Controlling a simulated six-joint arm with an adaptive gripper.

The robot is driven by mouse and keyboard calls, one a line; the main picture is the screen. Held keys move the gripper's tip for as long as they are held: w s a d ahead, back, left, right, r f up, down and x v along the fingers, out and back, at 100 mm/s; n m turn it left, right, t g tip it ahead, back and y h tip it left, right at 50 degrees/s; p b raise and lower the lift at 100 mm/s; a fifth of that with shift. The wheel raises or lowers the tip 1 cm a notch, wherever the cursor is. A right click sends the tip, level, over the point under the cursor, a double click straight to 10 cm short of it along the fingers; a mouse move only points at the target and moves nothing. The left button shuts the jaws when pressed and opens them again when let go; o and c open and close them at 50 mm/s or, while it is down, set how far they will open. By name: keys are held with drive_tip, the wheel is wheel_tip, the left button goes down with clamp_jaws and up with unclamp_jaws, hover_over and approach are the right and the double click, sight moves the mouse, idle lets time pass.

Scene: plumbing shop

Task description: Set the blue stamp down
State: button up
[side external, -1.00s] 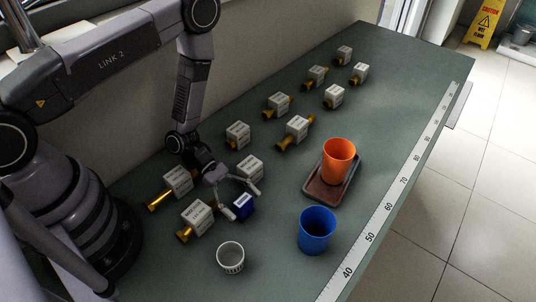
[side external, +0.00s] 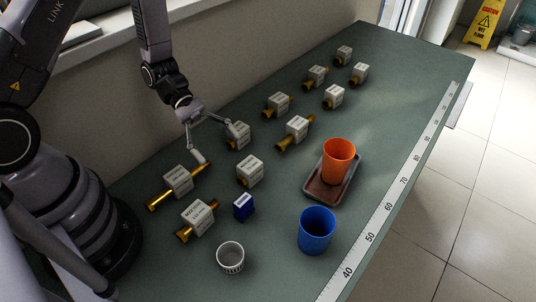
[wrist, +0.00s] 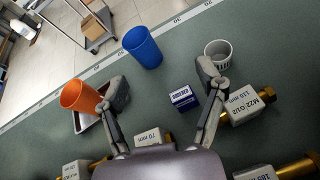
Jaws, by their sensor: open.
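The blue stamp (side external: 243,207), a small dark blue block with a white label, rests on the green bench top between the white boxes and the blue cup. It also shows in the wrist view (wrist: 183,97), ahead of and between the fingers. My gripper (side external: 216,142) is open and empty, raised above the bench and back toward the wall from the stamp. In the wrist view its two fingers (wrist: 165,88) are spread wide, with nothing between them touching either one.
A blue cup (side external: 317,231), a small white ribbed cup (side external: 230,257) and an orange cup (side external: 338,161) on a brown tray (side external: 316,190) stand nearby. Several white labelled boxes with brass fittings, one being (side external: 198,217), line the wall side. A ruler strip (side external: 373,233) runs along the front edge.

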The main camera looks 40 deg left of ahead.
drive_tip(key=s+a+r+m+t+y, duration=0.2)
drive_tip(key=s+a+r+m+y, duration=0.1)
drive_tip(key=r, duration=0.5)
drive_tip(key=s+a+r+m+t+y, duration=0.2)
drive_tip(key=s+a+r+m+y, duration=0.2)
drive_tip(key=r, duration=0.4)
drive_tip(key=s+a+r+m+t+y, duration=0.3)
drive_tip(key=s+a+r+m+y, duration=0.1)
drive_tip(key=a+r+m+y, duration=0.2)
drive_tip(key=shift+s+a+r+m, duration=0.25)
drive_tip(key=shift+a+r+m, duration=0.35)
drive_tip(key=shift+r+m, duration=0.3)
